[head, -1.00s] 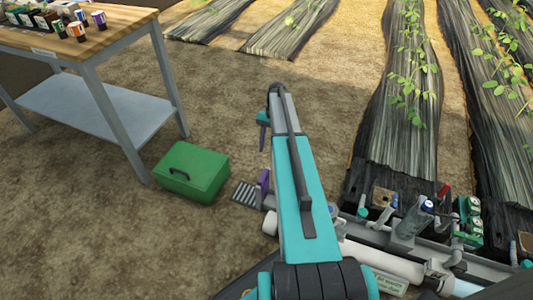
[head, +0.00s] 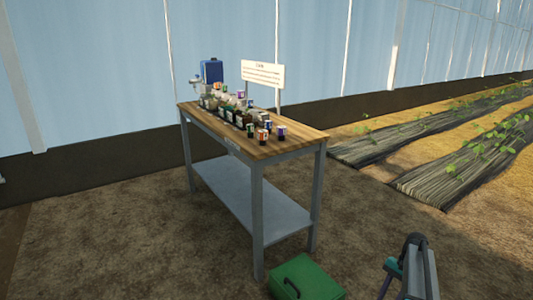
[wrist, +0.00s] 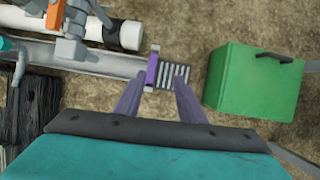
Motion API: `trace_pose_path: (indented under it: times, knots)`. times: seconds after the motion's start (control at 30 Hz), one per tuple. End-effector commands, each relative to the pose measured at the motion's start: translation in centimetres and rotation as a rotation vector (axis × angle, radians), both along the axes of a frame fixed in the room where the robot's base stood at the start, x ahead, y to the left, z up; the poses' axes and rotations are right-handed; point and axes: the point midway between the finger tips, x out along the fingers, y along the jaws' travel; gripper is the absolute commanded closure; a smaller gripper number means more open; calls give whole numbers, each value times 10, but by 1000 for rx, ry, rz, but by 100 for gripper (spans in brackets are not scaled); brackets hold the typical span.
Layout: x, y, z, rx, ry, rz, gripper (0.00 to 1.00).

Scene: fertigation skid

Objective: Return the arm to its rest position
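My arm (head: 412,272) shows only in part at the lower right corner of the head view. In the wrist view my gripper (wrist: 158,82) points down with its two purple fingers spread apart and nothing between them. Below it are a small grey slotted grate (wrist: 173,76) and an upright purple piece (wrist: 152,68) at the end of the skid's grey rail (wrist: 95,62). The fingers look apart from these, though the height is hard to judge.
A green box (wrist: 255,82) lies on the soil right of my gripper; it also shows in the head view (head: 305,278). A white pipe (wrist: 122,33) runs at upper left. A wooden-topped table (head: 300,140) holds several bottles and small containers.

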Motion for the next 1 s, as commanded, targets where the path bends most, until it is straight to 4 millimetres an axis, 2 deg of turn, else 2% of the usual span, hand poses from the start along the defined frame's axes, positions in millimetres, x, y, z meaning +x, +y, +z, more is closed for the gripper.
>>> trace_pose_path:
  times: [0.03,0.23,0.47,0.77,1.0]
  knots:
    - [1,13,6,6,11,18,64]
    - [-6,69,2,34,60,87,64]
    - [-36,135,-4,55,127,170,64]
    - [-93,212,-7,65,193,291,64]
    - [-152,263,-4,64,229,407,64]
